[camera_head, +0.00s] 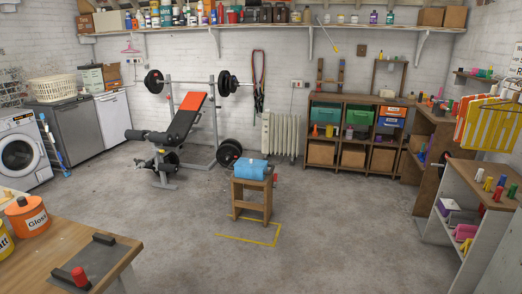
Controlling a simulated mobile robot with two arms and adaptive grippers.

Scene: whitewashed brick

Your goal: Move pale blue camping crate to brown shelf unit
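A pale blue crate-like box (251,168) rests on top of a small wooden stool (251,201) in the middle of the floor. It is small in the picture, so its details are hard to tell. The brown shelf unit (358,99) stands against the back wall, right of centre. Its upper compartments hold a teal bin (324,114), a green bin (360,116) and blue and orange boxes (390,121); brown boxes (353,157) sit in the lower ones. Neither of my grippers is in view.
Yellow tape (245,240) marks the floor by the stool. A weight bench (185,120) stands behind it to the left. A workbench (60,250) fills the front left, and a pale shelf (478,185) stands at the right. The floor between stool and shelf unit looks clear.

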